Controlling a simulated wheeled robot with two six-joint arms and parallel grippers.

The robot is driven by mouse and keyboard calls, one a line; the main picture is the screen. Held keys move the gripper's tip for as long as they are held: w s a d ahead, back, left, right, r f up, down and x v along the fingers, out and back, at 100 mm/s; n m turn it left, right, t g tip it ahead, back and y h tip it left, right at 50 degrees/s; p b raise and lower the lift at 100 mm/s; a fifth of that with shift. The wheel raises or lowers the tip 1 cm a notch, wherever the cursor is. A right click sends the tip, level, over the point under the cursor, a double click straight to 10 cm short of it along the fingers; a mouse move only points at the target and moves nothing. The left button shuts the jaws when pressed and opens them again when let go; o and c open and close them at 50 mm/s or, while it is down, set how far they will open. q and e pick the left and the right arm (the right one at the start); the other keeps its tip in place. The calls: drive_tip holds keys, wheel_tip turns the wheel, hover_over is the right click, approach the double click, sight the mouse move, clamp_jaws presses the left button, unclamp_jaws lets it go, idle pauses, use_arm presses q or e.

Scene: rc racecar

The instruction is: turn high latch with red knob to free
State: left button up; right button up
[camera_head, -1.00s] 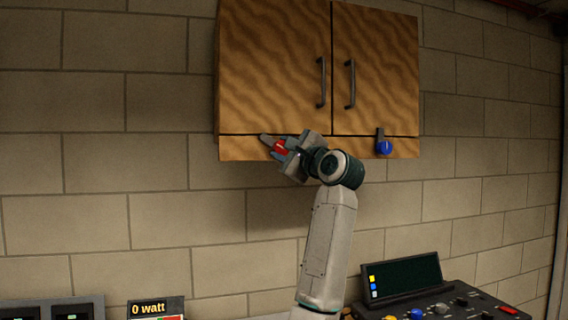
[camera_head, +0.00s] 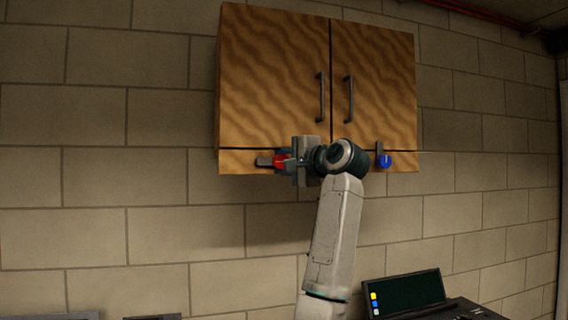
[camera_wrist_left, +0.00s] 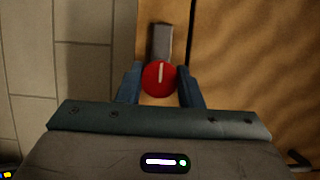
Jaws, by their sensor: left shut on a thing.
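The red knob (camera_head: 280,161) is on the strip below the left cabinet door. It also shows in the left wrist view (camera_wrist_left: 158,80), with a white line on its face. Its grey latch bar (camera_head: 263,162) points left, roughly level, along the strip. In the left wrist view the bar (camera_wrist_left: 161,42) lies on the strip, clear of the door seam. My left gripper (camera_head: 283,161) is shut on the red knob, one finger on each side, its arm coming from the right and below. My right gripper is not in view.
The wooden cabinet (camera_head: 273,75) has two closed doors with dark handles. A blue knob (camera_head: 385,161) with an upright dark latch bar is under the right door. A console with a dark screen (camera_head: 406,293) stands at the lower right.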

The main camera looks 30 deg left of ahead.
use_arm(q)
drive_tip(key=shift+f, duration=0.1)
idle(0.3)
drive_tip(key=o, duration=0.9)
drive_tip(key=shift+o, duration=0.4)
drive_tip(key=shift+d, duration=0.1)
drive_tip(key=b+v, duration=0.3)
drive_tip(key=v, duration=0.7)
drive_tip(key=shift+d+b, duration=0.35)
drive_tip(key=shift+s, duration=0.1)
